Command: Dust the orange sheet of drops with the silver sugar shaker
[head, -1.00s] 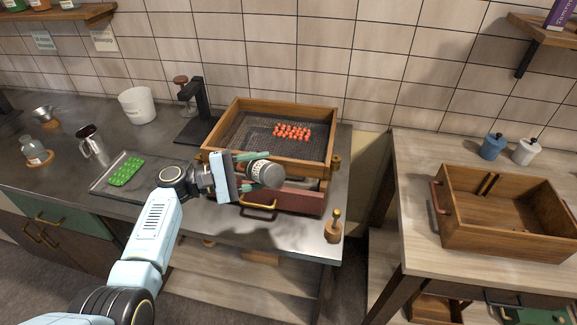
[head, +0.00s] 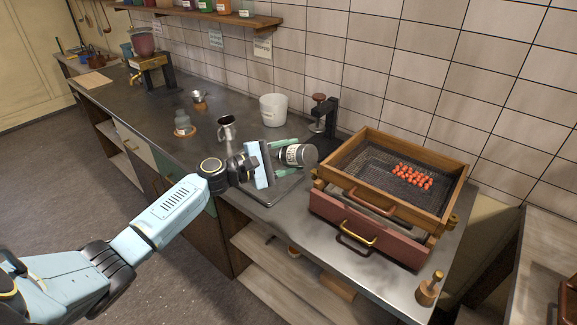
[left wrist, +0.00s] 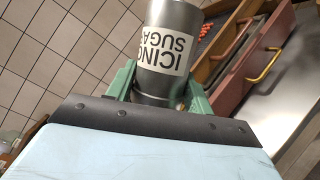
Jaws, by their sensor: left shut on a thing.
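My left gripper (head: 287,158) is shut on the silver shaker (head: 304,155), which lies tilted on its side in the air. In the left wrist view the shaker (left wrist: 166,50) shows a white "ICING SUGAR" label between the green fingers of the gripper (left wrist: 157,92). The orange drops (head: 412,176) lie in rows on dark mesh inside a wooden frame (head: 421,222), to the right of the shaker. The shaker is apart from the frame, over the dark tray (head: 268,199). The green drops seen earlier are hidden behind my gripper. My right gripper is not in view.
A red-brown drawer (head: 368,233) with a brass handle sits below the frame. A black stand (head: 329,120), a white tub (head: 273,108) and a metal jug (head: 226,128) stand behind my gripper. A wooden-handled brass piece (head: 430,290) stands at the front right corner.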

